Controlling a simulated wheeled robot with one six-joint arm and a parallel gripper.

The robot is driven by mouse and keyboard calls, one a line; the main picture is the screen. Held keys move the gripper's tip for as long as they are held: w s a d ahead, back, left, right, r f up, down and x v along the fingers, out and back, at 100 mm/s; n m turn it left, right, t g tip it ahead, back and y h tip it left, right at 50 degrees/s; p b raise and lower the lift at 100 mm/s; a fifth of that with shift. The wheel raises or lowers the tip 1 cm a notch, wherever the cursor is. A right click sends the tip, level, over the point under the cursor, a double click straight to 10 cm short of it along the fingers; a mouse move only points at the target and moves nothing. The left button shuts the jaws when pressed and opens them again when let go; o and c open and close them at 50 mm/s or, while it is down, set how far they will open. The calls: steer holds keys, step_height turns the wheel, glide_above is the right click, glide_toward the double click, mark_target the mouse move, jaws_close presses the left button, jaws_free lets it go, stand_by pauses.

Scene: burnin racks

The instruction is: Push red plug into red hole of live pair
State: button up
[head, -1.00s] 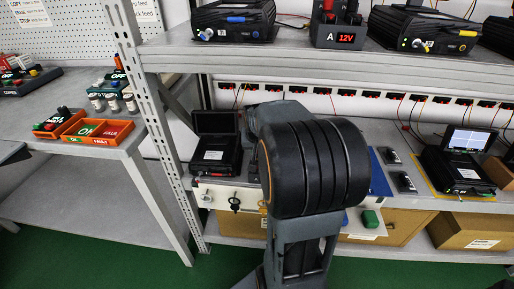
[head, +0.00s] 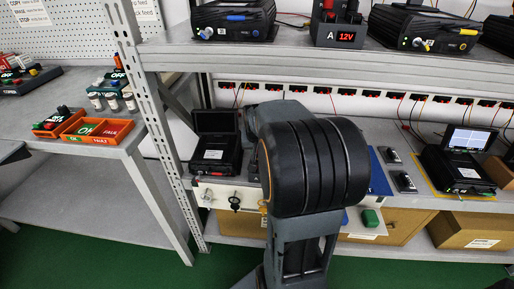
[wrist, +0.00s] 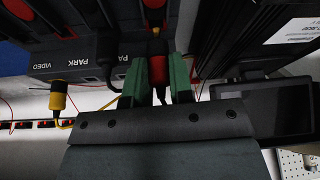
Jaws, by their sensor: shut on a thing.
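In the wrist view my gripper (wrist: 157,70) has its green fingers closed around a red plug (wrist: 157,72), whose dark cable runs down between them. The plug points up toward a dark monitor case with "VIDEO" and "PARK" (wrist: 65,62) labels on its edge. More red parts (wrist: 154,4) show just above the plug; their holes cannot be made out. A black plug (wrist: 107,47) stands left of the fingers. I cannot tell whether the red plug touches or enters a hole. In the head view my arm hides the gripper and the plug.
A yellow plug (wrist: 58,96) with a yellow cable hangs at the left of the wrist view. In the head view a supply block marked A 12V (head: 338,37) and black boxes (head: 424,29) stand on the upper shelf (head: 200,52). Orange trays (head: 98,131) sit at left.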

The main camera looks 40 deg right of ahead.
steer(key=shift+f+b, duration=0.75)
steer(key=shift+f, duration=0.45)
stand_by(1.2)
steer(key=o, duration=1.3)
steer(key=shift+r, duration=0.15)
steer(key=shift+r+p, duration=2.25)
steer(key=shift+r, duration=0.4)
